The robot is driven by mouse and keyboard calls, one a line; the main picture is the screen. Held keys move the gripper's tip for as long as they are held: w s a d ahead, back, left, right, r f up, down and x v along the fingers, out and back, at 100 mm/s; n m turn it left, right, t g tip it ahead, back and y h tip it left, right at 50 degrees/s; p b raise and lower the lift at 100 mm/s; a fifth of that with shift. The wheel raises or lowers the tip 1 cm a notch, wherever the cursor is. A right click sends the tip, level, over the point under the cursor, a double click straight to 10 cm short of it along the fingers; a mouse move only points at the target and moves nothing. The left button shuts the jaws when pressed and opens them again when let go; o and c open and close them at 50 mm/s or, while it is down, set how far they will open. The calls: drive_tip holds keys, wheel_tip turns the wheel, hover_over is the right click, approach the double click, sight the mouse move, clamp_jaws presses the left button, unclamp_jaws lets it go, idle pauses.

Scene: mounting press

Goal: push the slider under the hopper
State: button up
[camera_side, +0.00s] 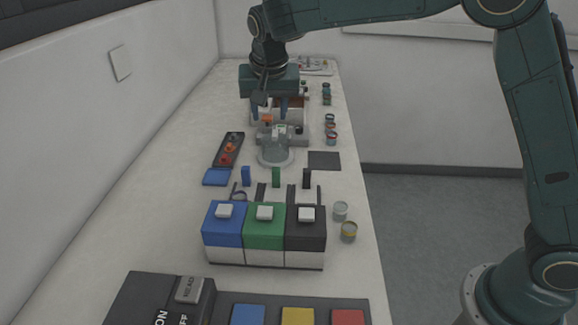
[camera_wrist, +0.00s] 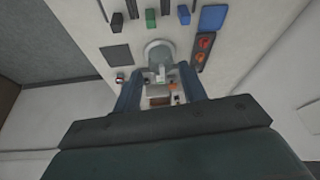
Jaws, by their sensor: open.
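My gripper (camera_side: 270,110) is open and points down above the press unit (camera_side: 296,138) at the back of the bench. Blue, green and black boxes with white knobs (camera_side: 264,229) stand nearer the camera. I cannot tell which part is the slider or which is the hopper.
Small blue (camera_side: 246,176), green (camera_side: 276,177) and black (camera_side: 307,178) pieces stand behind the boxes. A dark panel with red knobs (camera_side: 229,150) lies left, a dark mat (camera_side: 324,161) right. Several small jars (camera_side: 332,138) line the right edge. A button panel (camera_side: 297,312) is in front.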

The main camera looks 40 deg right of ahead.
drive_tip(key=m, duration=0.2)
approach(245, 168)
drive_tip(key=a+r, duration=0.1)
drive_tip(key=shift+a+r+h, duration=0.1)
drive_tip(key=shift+r+h, duration=0.1)
drive_tip(key=shift+h, duration=0.2)
drive_tip(key=x, duration=1.3)
drive_tip(key=shift+s+f, duration=0.2)
drive_tip(key=shift+f, duration=0.25)
drive_tip(key=shift+c, duration=0.2)
clamp_jaws()
